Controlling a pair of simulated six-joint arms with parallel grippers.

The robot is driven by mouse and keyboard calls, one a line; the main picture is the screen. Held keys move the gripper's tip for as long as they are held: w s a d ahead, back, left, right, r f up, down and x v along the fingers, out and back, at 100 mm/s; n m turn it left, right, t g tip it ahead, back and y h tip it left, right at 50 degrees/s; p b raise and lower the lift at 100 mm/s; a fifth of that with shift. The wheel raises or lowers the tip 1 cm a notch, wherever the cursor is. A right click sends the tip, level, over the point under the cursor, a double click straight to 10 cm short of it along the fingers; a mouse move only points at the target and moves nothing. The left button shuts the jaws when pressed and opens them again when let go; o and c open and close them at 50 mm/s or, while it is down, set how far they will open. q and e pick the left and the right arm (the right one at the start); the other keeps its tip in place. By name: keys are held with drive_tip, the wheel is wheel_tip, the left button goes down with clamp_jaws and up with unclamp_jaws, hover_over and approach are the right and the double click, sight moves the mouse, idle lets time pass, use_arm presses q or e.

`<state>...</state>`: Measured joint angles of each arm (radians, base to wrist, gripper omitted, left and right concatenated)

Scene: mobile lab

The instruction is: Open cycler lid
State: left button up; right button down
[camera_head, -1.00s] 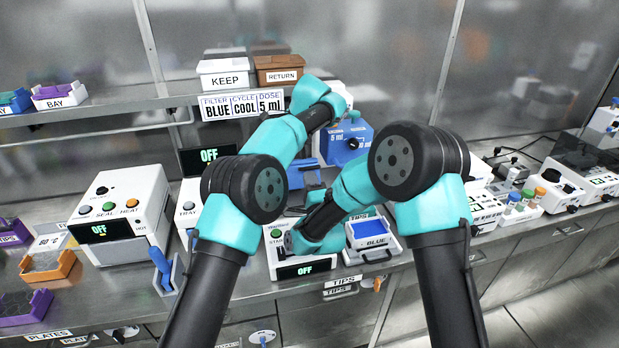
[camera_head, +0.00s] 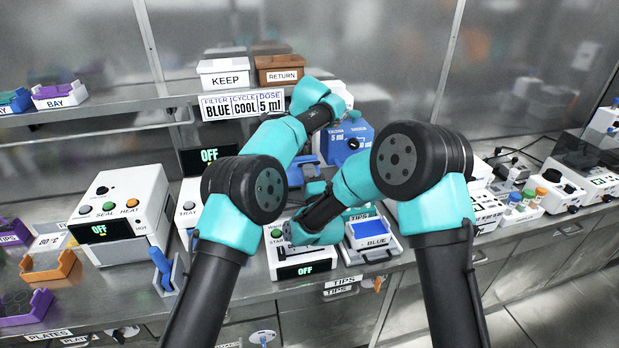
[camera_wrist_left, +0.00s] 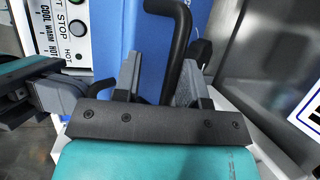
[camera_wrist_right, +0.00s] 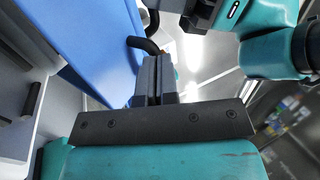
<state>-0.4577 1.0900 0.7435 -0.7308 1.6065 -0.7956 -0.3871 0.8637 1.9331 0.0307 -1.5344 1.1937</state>
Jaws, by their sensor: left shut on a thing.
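The cycler (camera_head: 306,269) is a white box with an "OFF" display, at the middle of the bench in the head view. My arms cover much of it. Its blue lid (camera_wrist_left: 112,42) fills the upper middle of the left wrist view and also shows in the right wrist view (camera_wrist_right: 85,35); its angle is hard to judge. A bent black handle (camera_wrist_left: 180,45) stands out from the lid. My left gripper (camera_wrist_left: 160,75) is shut on this handle. It is hidden behind my arms in the head view. My right gripper (camera_wrist_right: 155,75) is shut and looks empty, low by the cycler's front in the head view (camera_head: 288,234).
A white unit with a blue "BLUE" insert (camera_head: 368,233) stands close on the cycler's right. A blue dispenser (camera_head: 347,143) stands behind. A seal-heat machine (camera_head: 122,215) is at the left. My two arms lie close together over the cycler.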

use_arm(q)
drive_tip(key=shift+o, duration=1)
